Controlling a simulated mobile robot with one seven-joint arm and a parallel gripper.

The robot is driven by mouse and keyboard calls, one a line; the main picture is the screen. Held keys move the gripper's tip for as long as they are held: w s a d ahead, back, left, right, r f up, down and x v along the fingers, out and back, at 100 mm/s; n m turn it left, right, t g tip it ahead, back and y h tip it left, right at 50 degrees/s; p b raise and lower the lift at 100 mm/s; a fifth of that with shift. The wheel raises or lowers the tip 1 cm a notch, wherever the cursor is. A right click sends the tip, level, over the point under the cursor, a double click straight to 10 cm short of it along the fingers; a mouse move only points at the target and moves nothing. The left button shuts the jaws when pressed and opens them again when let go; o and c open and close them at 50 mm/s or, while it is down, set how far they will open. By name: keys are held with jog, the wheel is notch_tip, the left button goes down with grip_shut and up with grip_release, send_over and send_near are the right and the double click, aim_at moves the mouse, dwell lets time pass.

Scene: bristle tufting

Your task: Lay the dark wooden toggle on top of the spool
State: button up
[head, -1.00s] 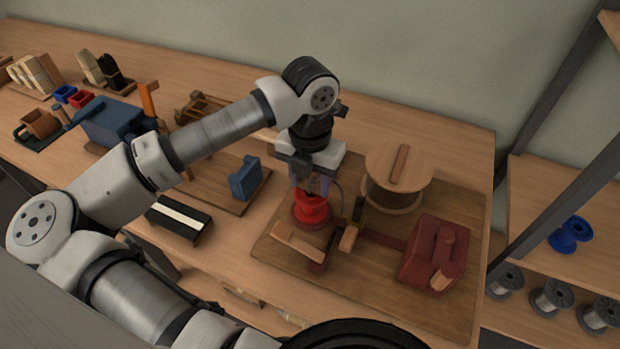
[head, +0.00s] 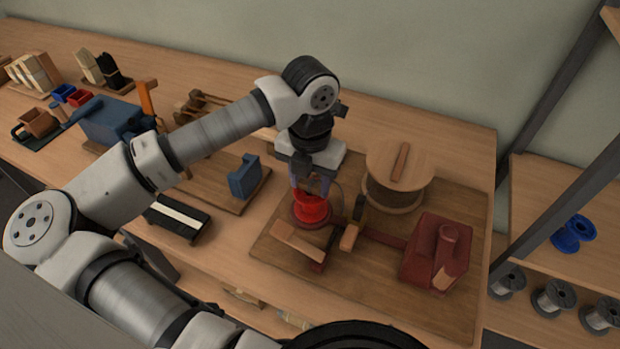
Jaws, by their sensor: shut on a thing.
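A red spool (head: 312,209) stands on the dark wooden board. My gripper (head: 311,190) points down over it, with its fingers on either side of the spool's upper part. It appears shut on the red spool; a small thing between the fingers would be hard to make out. A dark brown wooden bar (head: 401,161), possibly the toggle, lies flat across a large pale wooden reel (head: 378,168) to the right of my gripper. The bar and my gripper are clearly apart.
A dark red block-shaped fixture (head: 424,255) stands on the board (head: 380,300) at right, joined to the spool area by a red bar. Wooden blocks (head: 298,241) lie in front of the spool. A blue clamp (head: 245,177) stands to the left. Blue spools (head: 573,234) sit on the right shelf.

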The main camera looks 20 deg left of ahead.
jog(key=shift+f+b, duration=0.25)
jog(key=shift+b, duration=0.15)
jog(key=o, duration=1)
jog(key=shift+r, duration=0.15)
notch_tip(320, 180, up, 14)
jog(key=b, duration=0.1)
jog(key=shift+b, duration=0.3)
